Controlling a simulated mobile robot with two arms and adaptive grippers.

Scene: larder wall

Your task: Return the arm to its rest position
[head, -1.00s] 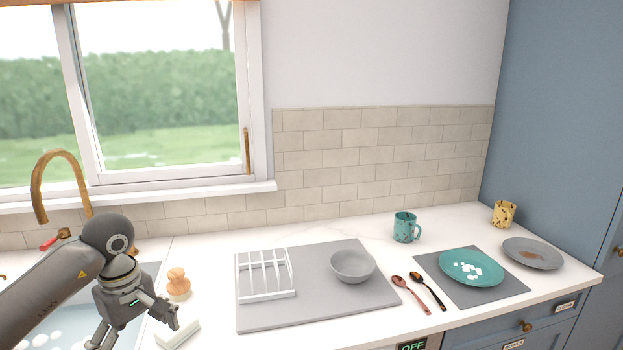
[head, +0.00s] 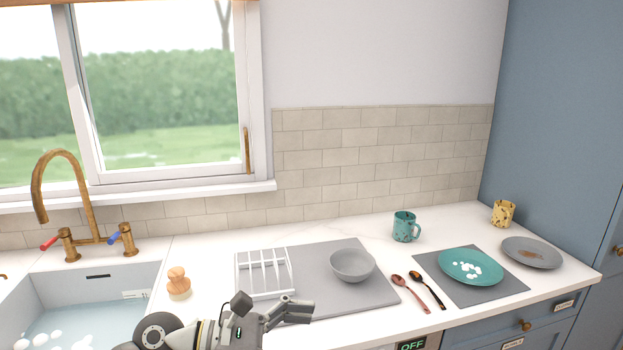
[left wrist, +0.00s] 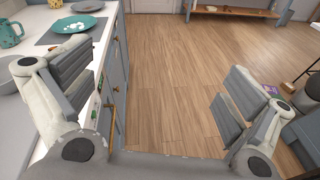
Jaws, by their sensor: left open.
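My left gripper (head: 290,311) is low at the bottom of the head view, in front of the drying mat near the counter's front edge. In the left wrist view its two fingers (left wrist: 155,92) are spread wide apart with nothing between them. Beyond them are the wooden floor and the cabinet fronts. My right gripper shows in neither view.
A grey mat (head: 340,301) holds a white rack (head: 265,273) and a grey bowl (head: 352,265). A sink (head: 85,285) with a brass tap (head: 62,180) and a brush (head: 178,282) are left. Mugs, spoons and plates stand right. The floor (left wrist: 170,75) is open.

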